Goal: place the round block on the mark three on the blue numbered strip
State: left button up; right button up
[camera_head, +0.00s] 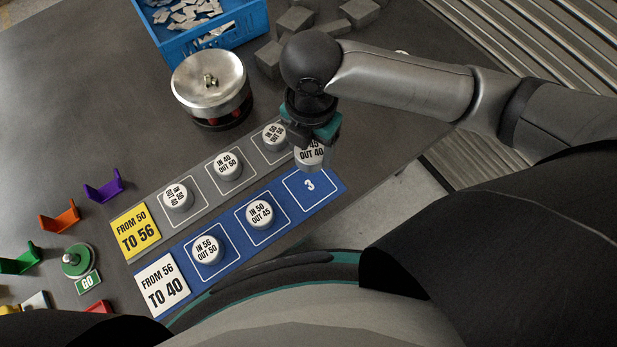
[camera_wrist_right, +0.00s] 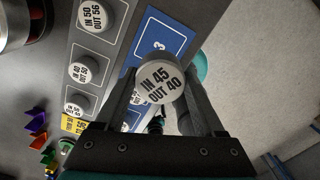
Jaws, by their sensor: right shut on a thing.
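The round block (camera_head: 311,155), labelled "IN 45 OUT 40", is between the fingers of my right gripper (camera_head: 312,135), which is shut on it. It also shows in the right wrist view (camera_wrist_right: 161,83). The block appears above the far edge of the blue numbered strip (camera_head: 228,232), near the square marked 3 (camera_head: 310,186), which is bare. In the right wrist view, the 3 on the blue strip (camera_wrist_right: 163,40) shows beyond the block. The strip's other squares hold round blocks labelled "IN 56 OUT 50" (camera_head: 207,249) and "IN 50 OUT 45" (camera_head: 260,214). My left gripper is not in view.
A grey strip (camera_head: 200,187) with three round blocks lies behind the blue one. A metal pot (camera_head: 211,88), a blue crate (camera_head: 166,43) and grey blocks (camera_head: 296,20) stand farther back. Coloured brackets (camera_head: 60,217) and a green GO button (camera_head: 78,261) are at left.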

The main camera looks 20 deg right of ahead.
aim_at(310, 185)
notch_tip(310, 185, down, 14)
jog(key=b, duration=0.3)
jog(key=shift+r, duration=0.15)
jog(key=o, duration=1.6)
notch_tip(310, 185, up, 12)
jog(key=p, duration=0.3)
jog(key=shift+a, duration=0.1)
